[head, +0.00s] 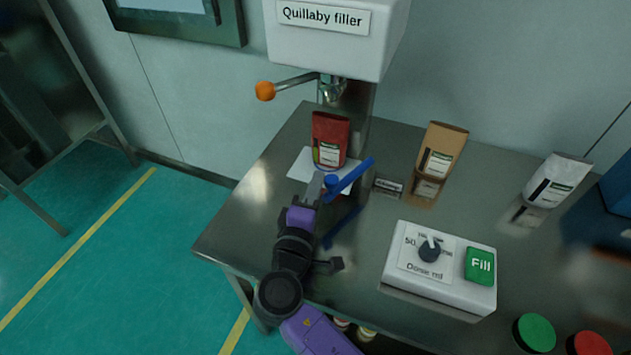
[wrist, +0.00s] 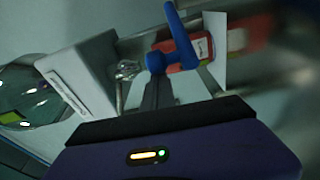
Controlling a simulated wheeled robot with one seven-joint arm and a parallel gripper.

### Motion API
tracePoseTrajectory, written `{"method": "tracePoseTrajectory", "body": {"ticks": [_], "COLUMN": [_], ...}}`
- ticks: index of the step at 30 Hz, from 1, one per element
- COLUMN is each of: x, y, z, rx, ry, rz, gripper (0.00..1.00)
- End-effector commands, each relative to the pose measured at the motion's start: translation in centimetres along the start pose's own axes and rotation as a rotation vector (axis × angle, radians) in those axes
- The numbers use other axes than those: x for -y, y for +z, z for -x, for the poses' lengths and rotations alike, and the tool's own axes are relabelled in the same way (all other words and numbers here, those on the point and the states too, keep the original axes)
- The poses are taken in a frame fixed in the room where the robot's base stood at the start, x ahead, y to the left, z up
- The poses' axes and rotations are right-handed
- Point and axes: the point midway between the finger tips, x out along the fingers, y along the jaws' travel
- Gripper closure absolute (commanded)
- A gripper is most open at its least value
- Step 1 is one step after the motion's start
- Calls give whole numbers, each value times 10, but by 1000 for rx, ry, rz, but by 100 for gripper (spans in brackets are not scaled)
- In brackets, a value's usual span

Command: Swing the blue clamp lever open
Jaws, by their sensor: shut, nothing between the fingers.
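The blue clamp lever (head: 353,174) stands over the front of the white plate under the filler. Its bar slants up to the right from a round blue hub (head: 331,181). In the wrist view the lever (wrist: 182,38) rises from its hub just beyond my fingers. My gripper (head: 316,184) is shut and empty, with its tips close beside the hub at the lever's left end. I cannot tell whether they touch it. A red pouch (head: 330,138) stands upright on the white plate (head: 301,166), behind the lever; it also shows in the wrist view (wrist: 190,50).
The Quillaby filler (head: 335,45) with an orange-knobbed handle (head: 265,91) overhangs the pouch. A dosing box (head: 440,270) with a dial and green Fill button stands to the right. A brown pouch (head: 441,150) and a white pouch (head: 556,180) stand farther right. The table's left part is clear.

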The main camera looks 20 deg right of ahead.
Motion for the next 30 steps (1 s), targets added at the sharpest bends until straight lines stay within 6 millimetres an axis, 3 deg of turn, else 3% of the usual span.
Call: {"method": "tracePoseTrajectory", "body": {"ticks": [8, 24, 30], "x": [-2, -5, -6], "y": [19, 79, 91], "z": [10, 29, 31], "rx": [-99, -451, -461], "ry": [-7, -26, -27], "rz": [1, -7, -9], "gripper": [100, 100, 100]}}
